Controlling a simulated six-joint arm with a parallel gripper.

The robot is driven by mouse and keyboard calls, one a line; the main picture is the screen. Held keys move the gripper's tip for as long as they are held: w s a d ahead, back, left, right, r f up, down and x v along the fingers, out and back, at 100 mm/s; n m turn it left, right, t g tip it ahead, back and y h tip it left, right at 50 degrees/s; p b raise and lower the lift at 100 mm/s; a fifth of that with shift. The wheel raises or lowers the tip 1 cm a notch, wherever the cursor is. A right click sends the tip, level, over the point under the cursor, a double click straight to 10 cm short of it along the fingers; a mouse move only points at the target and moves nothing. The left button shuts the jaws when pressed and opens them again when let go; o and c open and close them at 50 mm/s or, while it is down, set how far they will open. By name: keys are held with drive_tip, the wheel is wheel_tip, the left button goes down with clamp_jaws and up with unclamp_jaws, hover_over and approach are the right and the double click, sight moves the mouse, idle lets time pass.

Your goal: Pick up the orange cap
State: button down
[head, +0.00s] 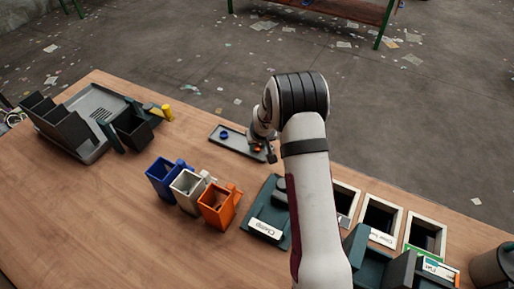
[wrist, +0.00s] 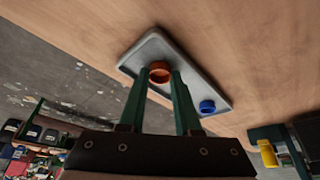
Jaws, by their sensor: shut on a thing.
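The orange cap (wrist: 159,72) is a small ring-shaped piece between the fingertips of my gripper (wrist: 159,80) in the wrist view. The green fingers are shut on its two sides. In the head view the orange cap (head: 257,149) shows small beside my gripper (head: 266,153), over the dark shallow tray (head: 238,147). The tray also shows in the wrist view (wrist: 190,60). I cannot tell whether the cap touches the tray. A blue cap (head: 223,134) lies at the tray's left end; it also shows in the wrist view (wrist: 207,107).
Blue (head: 163,180), white (head: 187,190) and orange (head: 218,207) open bins stand in front of the tray. A dark sorter (head: 70,130) and a yellow cylinder (head: 167,112) are at the left. Framed bins (head: 381,216) stand right of my arm.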

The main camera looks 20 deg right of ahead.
sight(258, 149)
drive_tip(key=shift+r, duration=0.5)
wheel_tip(258, 149, up, 3)
drive_tip(key=shift+f, duration=0.1)
drive_tip(key=s+d+r, duration=0.7)
drive_tip(key=d, duration=0.2)
drive_tip(key=shift+s, duration=0.15)
drive_tip(key=shift+r, duration=0.1)
